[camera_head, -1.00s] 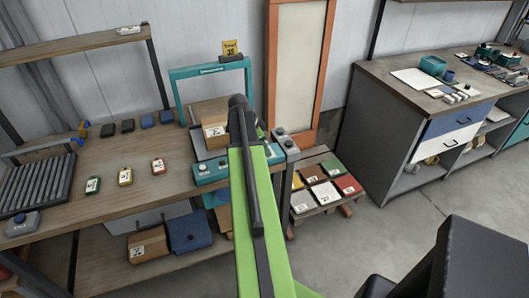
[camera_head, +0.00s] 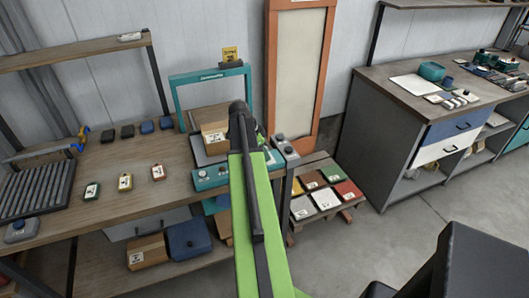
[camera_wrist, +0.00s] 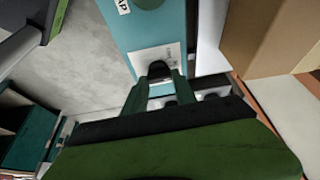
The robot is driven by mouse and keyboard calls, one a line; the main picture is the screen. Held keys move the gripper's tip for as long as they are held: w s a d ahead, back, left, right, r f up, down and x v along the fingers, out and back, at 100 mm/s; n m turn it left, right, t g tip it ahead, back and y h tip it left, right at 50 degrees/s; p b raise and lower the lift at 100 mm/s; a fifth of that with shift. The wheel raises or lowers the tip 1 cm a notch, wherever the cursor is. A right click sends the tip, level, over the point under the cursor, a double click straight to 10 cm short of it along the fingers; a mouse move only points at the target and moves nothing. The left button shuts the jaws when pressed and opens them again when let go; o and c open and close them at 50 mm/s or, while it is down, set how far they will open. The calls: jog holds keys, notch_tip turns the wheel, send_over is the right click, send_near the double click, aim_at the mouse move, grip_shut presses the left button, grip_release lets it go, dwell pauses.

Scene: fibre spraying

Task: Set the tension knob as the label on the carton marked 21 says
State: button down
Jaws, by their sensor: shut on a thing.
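In the wrist view, my gripper (camera_wrist: 157,88) is closed around a small dark knob (camera_wrist: 158,70) on the front of a teal panel with a white dial plate. The dial's marks are too small to read. The teal machine (camera_head: 210,179) stands at the right end of the bench in the head view, where my green arm hides the gripper and the knob. A brown carton (camera_head: 214,136) with a white label sits on the machine. Its side also shows at upper right in the wrist view. Another labelled carton (camera_head: 147,251) is on the lower shelf. I cannot read either label.
A grey box with a dark button (camera_head: 284,147) stands right of the machine. A pallet (camera_head: 345,207) with several coloured packs lies on the floor beyond. Several small labelled blocks and a ribbed rack (camera_head: 37,188) occupy the bench's left. Open floor lies to the right.

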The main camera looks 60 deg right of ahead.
jog(key=n, duration=0.1)
jog(key=n+t, duration=0.1)
jog(key=n, duration=0.2)
jog(key=shift+s+a+t, duration=0.25)
jog(key=shift+t, duration=0.05)
jog(key=shift+f+n+t+h, duration=0.15)
jog(key=shift+n+t, duration=0.25)
jog(key=shift+n, duration=0.75)
jog(key=shift+r+n+t+h, duration=0.15)
jog(key=shift+n+t, duration=0.25)
jog(key=shift+n, duration=0.75)
jog(key=shift+d, duration=0.1)
jog(key=c, duration=1)
grip_release()
jog(key=shift+r+p, duration=0.5)
jog(key=p+v, duration=1.5)
jog(key=v, duration=0.1)
jog(key=shift+a, duration=0.25)
